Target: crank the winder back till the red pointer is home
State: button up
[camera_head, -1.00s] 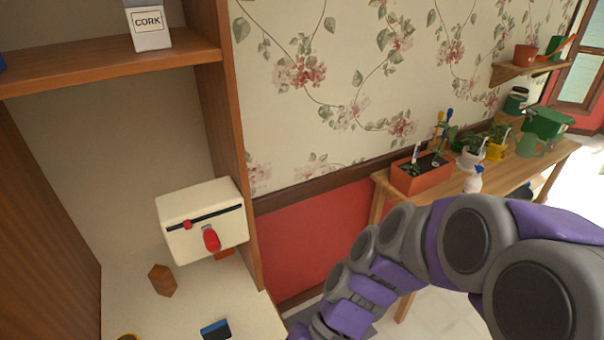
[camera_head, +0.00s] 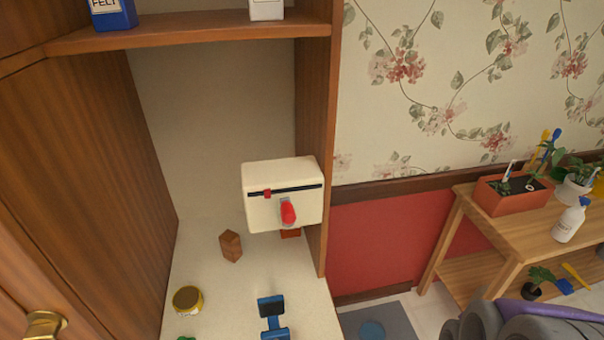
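The winder is a cream box (camera_head: 262,214) at the right side of the shelf recess, against the wooden side panel. A dark slot (camera_head: 297,189) runs across its front. The small red pointer (camera_head: 267,194) sits in the slot left of its middle. A red crank handle (camera_head: 288,212) is on the front below the slot, hanging down. My gripper is out of view; only part of my purple and grey arm (camera_head: 520,322) shows at the bottom right, well away from the winder.
On the pale counter (camera_head: 215,295) are a brown wooden block (camera_head: 231,246), a yellow-rimmed tin (camera_head: 187,300) and a blue-and-black object (camera_head: 272,318). The wooden side panel (camera_head: 322,140) stands right of the winder. A plant bench (camera_head: 480,230) is at the right.

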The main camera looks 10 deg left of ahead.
aim_at(288, 216)
jog(key=u, duration=1.05)
